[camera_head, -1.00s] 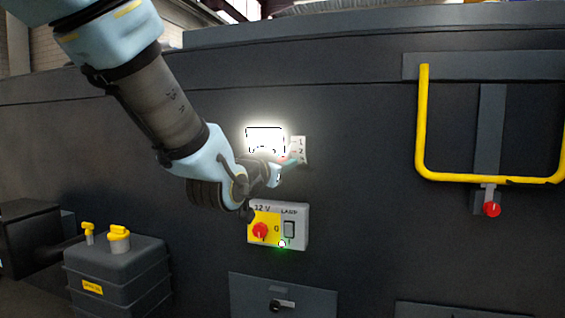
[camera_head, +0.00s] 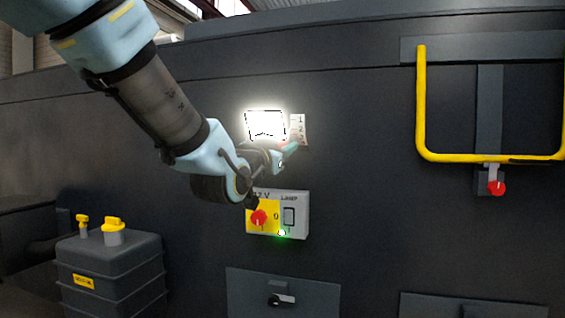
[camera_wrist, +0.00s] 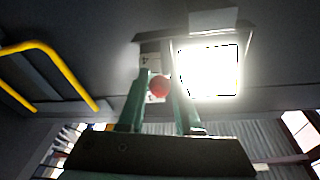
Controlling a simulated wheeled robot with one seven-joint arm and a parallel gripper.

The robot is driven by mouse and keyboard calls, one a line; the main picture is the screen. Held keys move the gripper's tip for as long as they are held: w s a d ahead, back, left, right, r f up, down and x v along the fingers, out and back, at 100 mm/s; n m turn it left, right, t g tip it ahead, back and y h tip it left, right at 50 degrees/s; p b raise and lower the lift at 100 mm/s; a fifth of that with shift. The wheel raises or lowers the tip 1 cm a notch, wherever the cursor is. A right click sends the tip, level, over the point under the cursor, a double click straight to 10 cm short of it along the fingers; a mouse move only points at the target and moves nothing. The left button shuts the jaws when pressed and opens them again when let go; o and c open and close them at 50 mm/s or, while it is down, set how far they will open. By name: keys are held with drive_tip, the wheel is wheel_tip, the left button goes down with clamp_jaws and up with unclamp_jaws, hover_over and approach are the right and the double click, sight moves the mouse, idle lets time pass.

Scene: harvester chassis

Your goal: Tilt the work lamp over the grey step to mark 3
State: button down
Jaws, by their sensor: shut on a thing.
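The work lamp (camera_head: 265,124) is lit on the dark chassis wall, its face glaring white. It also shows in the wrist view (camera_wrist: 209,70). A pale mark plate (camera_head: 298,122) stands just right of it; 1 and 2 can be read, and its lower part is partly covered by my gripper. My gripper (camera_head: 290,148) is below the lamp, beside the plate. In the wrist view its green fingers (camera_wrist: 158,88) are shut on a small red knob (camera_wrist: 159,86) beside the lamp's face. Glare hides the lamp's pivot, and I cannot read its tilt against the marks.
A switch box (camera_head: 300,213) with a red rotary knob (camera_head: 258,217) sits close below my gripper. A yellow rail (camera_head: 421,110) and a red-knobbed lever (camera_head: 496,187) are at right. A grey tank (camera_head: 110,275) with yellow caps stands at lower left. No grey step is clearly identifiable.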

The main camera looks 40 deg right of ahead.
drive_tip(key=shift+w+d+f+t+h+b, duration=0.15)
drive_tip(key=shift+f+h+b, duration=0.25)
drive_tip(key=shift+b, duration=1.1)
drive_tip(key=shift+w+d+f+t+h+b, duration=0.1)
drive_tip(key=shift+d+f+t+h+b, duration=0.3)
drive_tip(key=shift+b, duration=1.1)
drive_tip(key=shift+a+g+b, duration=0.15)
drive_tip(key=shift+g+b, duration=0.2)
drive_tip(key=shift+b, duration=0.35)
drive_tip(key=c, duration=0.6)
unclamp_jaws()
drive_tip(key=b+v, duration=0.3)
drive_tip(key=v, duration=0.7)
drive_tip(key=shift+a+f, duration=0.25)
